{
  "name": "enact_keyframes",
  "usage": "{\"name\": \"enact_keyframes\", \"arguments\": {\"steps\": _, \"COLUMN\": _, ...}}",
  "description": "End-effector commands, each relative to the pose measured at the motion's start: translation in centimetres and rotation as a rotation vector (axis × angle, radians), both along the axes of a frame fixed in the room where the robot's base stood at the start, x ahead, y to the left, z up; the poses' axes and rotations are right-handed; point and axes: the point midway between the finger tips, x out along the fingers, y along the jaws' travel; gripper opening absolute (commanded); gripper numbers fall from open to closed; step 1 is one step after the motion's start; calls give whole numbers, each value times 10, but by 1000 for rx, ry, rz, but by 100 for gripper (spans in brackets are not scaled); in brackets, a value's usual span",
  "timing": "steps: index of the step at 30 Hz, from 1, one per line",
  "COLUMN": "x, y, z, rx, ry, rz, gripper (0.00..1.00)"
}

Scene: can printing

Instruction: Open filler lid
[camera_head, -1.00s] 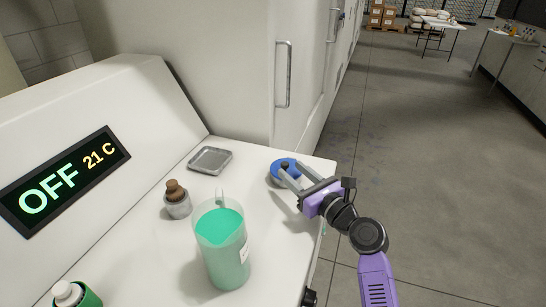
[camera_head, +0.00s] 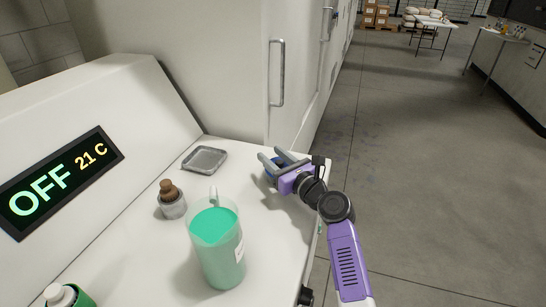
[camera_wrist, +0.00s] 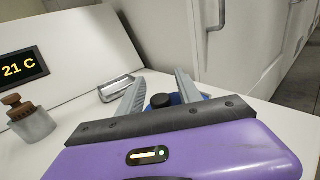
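The blue round filler lid (camera_head: 269,177) sits at the far right corner of the white worktop, mostly hidden under my gripper. In the wrist view its black knob (camera_wrist: 161,100) stands between the fingers, with some blue (camera_wrist: 204,96) showing around it. My gripper (camera_head: 270,155) is open, its two grey fingers reaching over the lid and past the knob on either side. The gripper also shows close up in the wrist view (camera_wrist: 161,76). I cannot tell whether either finger touches the knob.
A jug of green liquid (camera_head: 220,262) stands on the worktop (camera_head: 262,240) near the front. A grey weight with a brown knob (camera_head: 172,208) and a metal tray (camera_head: 205,159) are farther back. A display (camera_head: 62,182) reads OFF, 21 C. A tall white cabinet (camera_head: 230,75) rises behind.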

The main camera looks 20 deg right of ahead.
Motion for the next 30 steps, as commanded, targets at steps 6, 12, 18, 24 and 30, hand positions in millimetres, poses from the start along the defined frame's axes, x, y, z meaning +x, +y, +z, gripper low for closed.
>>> {"name": "enact_keyframes", "arguments": {"steps": 6, "x": 0, "y": 0, "z": 0, "rx": 0, "ry": 0, "rz": 0, "gripper": 0}}
{"name": "enact_keyframes", "arguments": {"steps": 12, "x": 0, "y": 0, "z": 0, "rx": 0, "ry": 0, "rz": 0, "gripper": 0}}
{"name": "enact_keyframes", "arguments": {"steps": 18, "x": 0, "y": 0, "z": 0, "rx": 0, "ry": 0, "rz": 0, "gripper": 0}}
{"name": "enact_keyframes", "arguments": {"steps": 24, "x": 0, "y": 0, "z": 0, "rx": 0, "ry": 0, "rz": 0, "gripper": 0}}
{"name": "enact_keyframes", "arguments": {"steps": 30, "x": 0, "y": 0, "z": 0, "rx": 0, "ry": 0, "rz": 0, "gripper": 0}}
